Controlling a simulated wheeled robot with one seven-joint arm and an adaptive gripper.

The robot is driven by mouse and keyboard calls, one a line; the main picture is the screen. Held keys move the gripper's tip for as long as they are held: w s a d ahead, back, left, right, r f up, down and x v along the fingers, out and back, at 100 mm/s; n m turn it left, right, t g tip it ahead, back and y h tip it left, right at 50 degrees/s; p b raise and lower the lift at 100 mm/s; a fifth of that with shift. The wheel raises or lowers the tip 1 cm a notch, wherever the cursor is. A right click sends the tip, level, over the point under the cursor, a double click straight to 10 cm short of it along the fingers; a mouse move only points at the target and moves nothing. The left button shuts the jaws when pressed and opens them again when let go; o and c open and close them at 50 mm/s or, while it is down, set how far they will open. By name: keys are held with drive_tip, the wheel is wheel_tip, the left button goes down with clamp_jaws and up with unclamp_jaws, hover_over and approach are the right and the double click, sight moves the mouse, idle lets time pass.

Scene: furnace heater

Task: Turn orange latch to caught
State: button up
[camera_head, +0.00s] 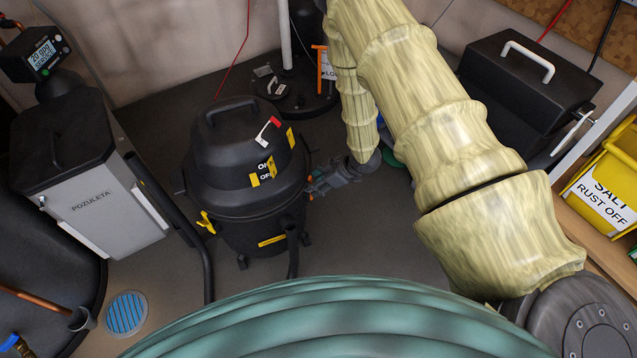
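A black canister vacuum (245,190) with a domed lid stands upright on the floor left of centre. My gripper (311,186) is at its right side, at the end of my arm reaching down from the upper right. The fingertips are at or very near the vacuum's rim, and I cannot tell whether they touch. A tiny orange spot (308,178) shows by the fingertips; it may be part of a latch, mostly hidden. A yellow-orange latch (207,222) sticks out at the vacuum's left side. Finger opening is too small to tell.
A grey bin marked POZULETA (105,205) stands left of the vacuum. Behind are a round black unit with an orange handle (325,62) and a black box (525,85). A yellow salt container (610,185) is at right. Floor in front of the vacuum is partly clear.

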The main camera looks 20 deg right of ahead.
drive_tip(key=shift+s+d, duration=0.1)
drive_tip(key=shift+s+d+r, duration=0.1)
drive_tip(key=shift+d+r, duration=0.05)
drive_tip(key=v, duration=1.1)
drive_tip(key=shift+r, duration=0.15)
drive_tip(key=shift+s, duration=0.15)
